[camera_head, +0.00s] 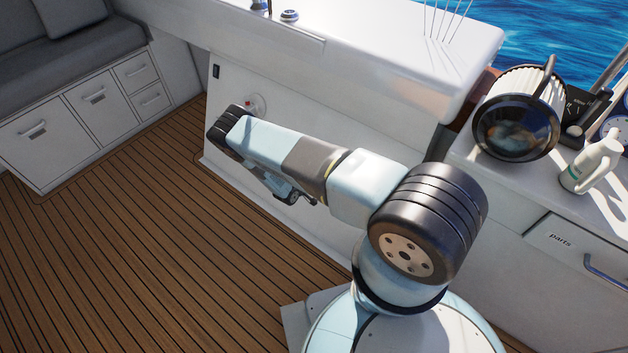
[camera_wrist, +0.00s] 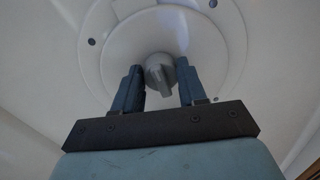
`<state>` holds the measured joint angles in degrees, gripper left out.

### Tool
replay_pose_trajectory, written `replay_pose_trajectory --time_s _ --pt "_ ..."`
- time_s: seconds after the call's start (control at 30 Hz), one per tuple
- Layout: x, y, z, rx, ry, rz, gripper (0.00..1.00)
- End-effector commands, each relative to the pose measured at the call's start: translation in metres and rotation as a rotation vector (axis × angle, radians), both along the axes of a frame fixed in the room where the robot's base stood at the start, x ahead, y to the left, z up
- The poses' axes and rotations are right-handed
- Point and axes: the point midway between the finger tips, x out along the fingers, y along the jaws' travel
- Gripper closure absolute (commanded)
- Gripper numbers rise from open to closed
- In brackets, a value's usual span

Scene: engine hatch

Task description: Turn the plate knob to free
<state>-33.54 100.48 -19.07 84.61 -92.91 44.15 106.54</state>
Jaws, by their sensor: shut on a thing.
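The plate knob (camera_wrist: 160,74) is a grey round knob with a ridge across it, in the wrist view. It sits at the middle of a round white plate (camera_wrist: 205,45) with bolts around its rim. My gripper (camera_wrist: 160,88) is at the knob, its two blue fingers on either side, shut on it. The ridge points down in the picture, towards my gripper.
A white engine box (camera_head: 400,50) stands beside the arm. A lamp (camera_head: 515,125) and a white bottle (camera_head: 592,165) are on the right counter above a parts drawer (camera_head: 560,245). The wooden floor (camera_head: 130,240) at left is clear.

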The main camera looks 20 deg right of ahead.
Motion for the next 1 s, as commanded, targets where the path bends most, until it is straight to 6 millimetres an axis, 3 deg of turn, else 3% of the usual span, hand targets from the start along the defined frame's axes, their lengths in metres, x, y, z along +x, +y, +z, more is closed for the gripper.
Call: replay_pose_trajectory --time_s 0.13,0.17,0.4,0.77,1.0 --pt "-0.006 -0.001 -0.004 0.003 0.011 -0.005 0.89" --pt "-0.006 -0.001 -0.004 0.003 0.011 -0.005 0.56" --pt "-0.003 0.000 -0.002 0.002 0.007 -0.001 0.33" --pt "-0.004 0.007 0.002 0.002 0.003 0.001 0.33" --pt "-0.023 0.036 0.020 0.002 0.004 0.004 0.33"
